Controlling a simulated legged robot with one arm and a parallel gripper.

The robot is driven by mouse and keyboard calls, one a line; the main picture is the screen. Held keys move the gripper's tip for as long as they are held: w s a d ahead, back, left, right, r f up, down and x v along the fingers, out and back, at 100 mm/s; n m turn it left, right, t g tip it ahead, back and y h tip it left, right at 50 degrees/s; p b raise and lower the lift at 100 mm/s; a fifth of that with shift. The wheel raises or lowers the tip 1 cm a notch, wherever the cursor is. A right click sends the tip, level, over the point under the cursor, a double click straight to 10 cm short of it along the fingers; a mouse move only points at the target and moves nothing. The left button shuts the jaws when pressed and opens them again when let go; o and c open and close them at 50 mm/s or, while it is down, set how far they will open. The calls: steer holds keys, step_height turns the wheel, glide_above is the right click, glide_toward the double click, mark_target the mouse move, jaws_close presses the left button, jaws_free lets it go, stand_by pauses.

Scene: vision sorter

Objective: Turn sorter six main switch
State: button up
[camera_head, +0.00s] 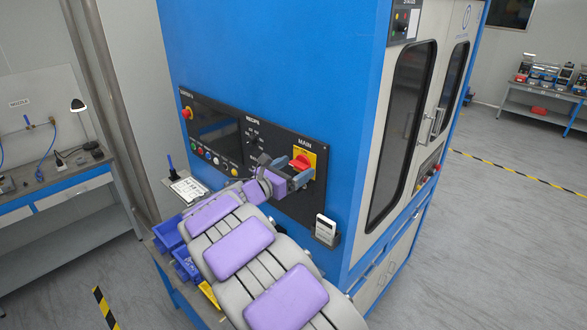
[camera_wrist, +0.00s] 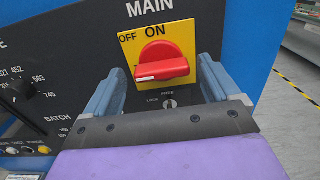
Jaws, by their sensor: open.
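The main switch is a red knob (camera_head: 301,162) on a yellow plate (camera_head: 311,157) under the word MAIN, on the black panel of the blue machine. In the wrist view the red knob (camera_wrist: 165,62) sits on the yellow plate (camera_wrist: 187,33) marked OFF and ON. The knob's white mark lies at its lower left, away from ON. My gripper (camera_head: 285,170) is in front of the switch. Its blue-grey fingers are open, one on each side of the knob in the wrist view (camera_wrist: 161,72). I cannot tell if they touch it.
The black panel (camera_head: 212,158) also carries a red emergency button (camera_head: 187,113), a screen and several small buttons. Below it are a small shelf with a label (camera_head: 189,188) and blue bins (camera_head: 168,232). A white device (camera_head: 326,229) hangs in a holder right of my arm. Open floor lies to the right.

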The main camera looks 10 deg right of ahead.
steer(key=shift+d, duration=0.1)
steer(key=shift+c, duration=0.2)
steer(key=c, duration=1)
steer(key=shift+m+b, duration=0.3)
steer(key=shift+b, duration=0.05)
steer(key=m+b, duration=1.6)
steer(key=m, duration=0.1)
steer(key=shift+f+b, duration=0.15)
steer(key=shift+b, duration=0.15)
steer(key=shift+m, duration=0.3)
